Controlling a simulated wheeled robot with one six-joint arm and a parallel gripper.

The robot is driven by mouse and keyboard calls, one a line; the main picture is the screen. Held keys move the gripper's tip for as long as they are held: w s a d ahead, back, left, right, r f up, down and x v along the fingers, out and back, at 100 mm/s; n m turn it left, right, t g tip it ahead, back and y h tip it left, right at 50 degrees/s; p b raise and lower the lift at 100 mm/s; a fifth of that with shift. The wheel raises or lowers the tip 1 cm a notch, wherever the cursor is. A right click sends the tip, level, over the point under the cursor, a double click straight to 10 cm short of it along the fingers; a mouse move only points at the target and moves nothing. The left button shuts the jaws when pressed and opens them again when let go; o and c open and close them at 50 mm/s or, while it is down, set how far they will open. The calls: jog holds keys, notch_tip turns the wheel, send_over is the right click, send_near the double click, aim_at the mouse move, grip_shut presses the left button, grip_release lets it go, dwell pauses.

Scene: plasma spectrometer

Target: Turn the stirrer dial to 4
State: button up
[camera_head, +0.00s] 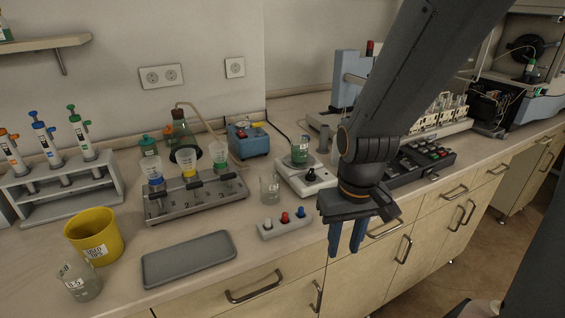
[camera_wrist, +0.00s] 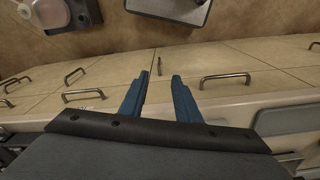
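The white stirrer (camera_head: 307,183) stands on the bench right of centre in the head view, with a beaker of green liquid (camera_head: 299,150) on its plate. Its black dial (camera_head: 311,175) is on the front face; the number it points to is too small to read. My gripper (camera_head: 346,250) hangs in front of the bench edge, to the right of and nearer than the stirrer, fingers pointing down. In the wrist view the two blue fingers (camera_wrist: 158,90) are apart with nothing between them. The stirrer is not in the wrist view.
A block with coloured knobs (camera_head: 284,226) and an empty beaker (camera_head: 270,188) stand left of the stirrer. A black button panel (camera_head: 420,162) lies to its right, behind my arm. A grey tray (camera_head: 188,258) and yellow tub (camera_head: 95,236) are further left. Drawer handles (camera_head: 254,288) protrude below the bench edge.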

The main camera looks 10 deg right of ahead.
jog(key=w+r+n+t+h+p, duration=0.1)
jog(key=w+r+n+p, duration=0.45)
jog(key=w+n, duration=0.7)
jog(key=n+t+h+p, duration=0.15)
jog(key=n+p, duration=0.25)
jog(key=n, duration=1.4)
send_near(310, 172)
jog(key=f, duration=0.1)
jog(key=shift+t+y, duration=0.25)
jog(key=shift+t, duration=0.2)
jog(key=x, duration=0.7)
jog(key=shift+s+d, duration=0.1)
jog(key=shift+d, duration=0.25)
grip_shut()
